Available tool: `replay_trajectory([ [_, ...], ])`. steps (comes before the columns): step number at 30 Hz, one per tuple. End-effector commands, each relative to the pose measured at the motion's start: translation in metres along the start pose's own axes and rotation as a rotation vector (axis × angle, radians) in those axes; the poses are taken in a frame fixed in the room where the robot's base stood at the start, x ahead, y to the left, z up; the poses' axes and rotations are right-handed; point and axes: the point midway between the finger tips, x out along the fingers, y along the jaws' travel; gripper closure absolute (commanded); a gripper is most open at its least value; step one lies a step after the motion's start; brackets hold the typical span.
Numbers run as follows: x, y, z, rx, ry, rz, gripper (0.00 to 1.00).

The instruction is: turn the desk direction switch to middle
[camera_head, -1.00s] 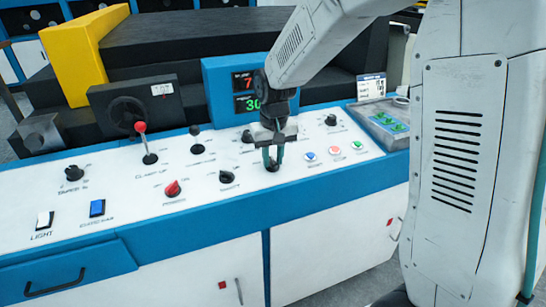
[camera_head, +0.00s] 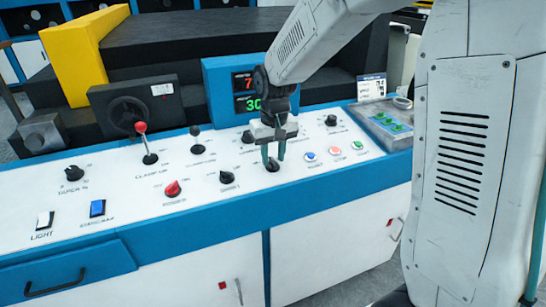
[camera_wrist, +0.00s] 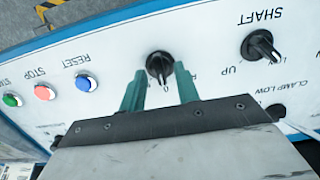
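The black rotary switch below my gripper shows on the white panel in the head view (camera_head: 272,166) and the wrist view (camera_wrist: 159,66). Its own name label is not readable. In the wrist view its ridge seems to point toward the printed "0". My gripper (camera_head: 273,158) points down at it. The two green fingers (camera_wrist: 160,68) stand apart, one on each side of the knob, with small gaps visible. The gripper appears open and holds nothing. The knob's far side and exact finger depth are hard to tell.
Blue, red and green buttons (camera_head: 335,153) lie right of the switch. The SHAFT knob (camera_head: 227,178) is to its left, with a red knob (camera_head: 173,188) beyond. A red-tipped lever (camera_head: 146,142) rises farther left. A display box (camera_head: 226,88) stands behind.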

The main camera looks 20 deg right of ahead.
Motion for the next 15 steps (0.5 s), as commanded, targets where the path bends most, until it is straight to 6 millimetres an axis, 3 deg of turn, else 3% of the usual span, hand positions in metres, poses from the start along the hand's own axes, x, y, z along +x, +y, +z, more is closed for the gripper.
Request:
replay_trajectory([
  [9, -0.053, 0.0, 0.0, 0.0, 0.003, 0.0, 0.68],
  [15, -0.068, 0.0, 0.0, 0.0, 0.002, 0.0, 0.68],
])
